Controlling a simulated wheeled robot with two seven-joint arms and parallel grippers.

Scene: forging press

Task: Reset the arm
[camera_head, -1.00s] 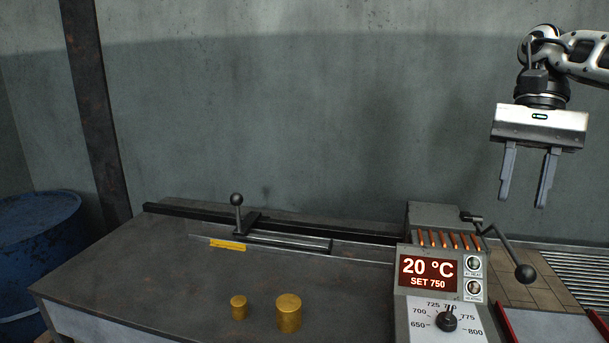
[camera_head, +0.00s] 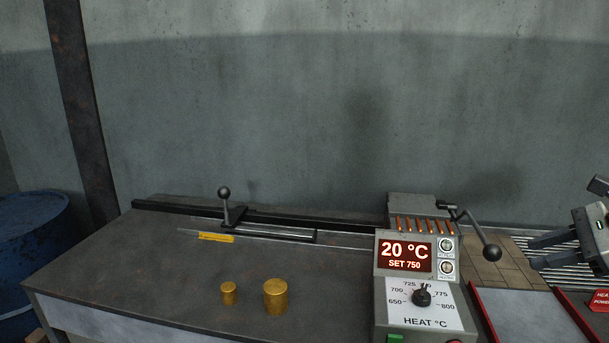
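My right gripper (camera_head: 532,253) is at the right edge of the head view, turned sideways with its two fingers pointing left. The fingers are apart with nothing between them, above the roller area to the right of the heater unit. My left gripper does not show. The heater unit (camera_head: 383,270) reads 20 °C, SET 750, and its dial knob (camera_head: 422,298) points up near the 725–775 marks. A crank lever with a ball end (camera_head: 491,253) sticks out from the unit's right side, to the left of my fingertips.
Two brass cylinders, a small one (camera_head: 228,293) and a larger one (camera_head: 275,296), stand on the dark table (camera_head: 130,262). A ball-topped lever (camera_head: 225,205) rises from the rear slide. A red-edged tray (camera_head: 520,318) is at front right. A blue barrel (camera_head: 35,250) stands left.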

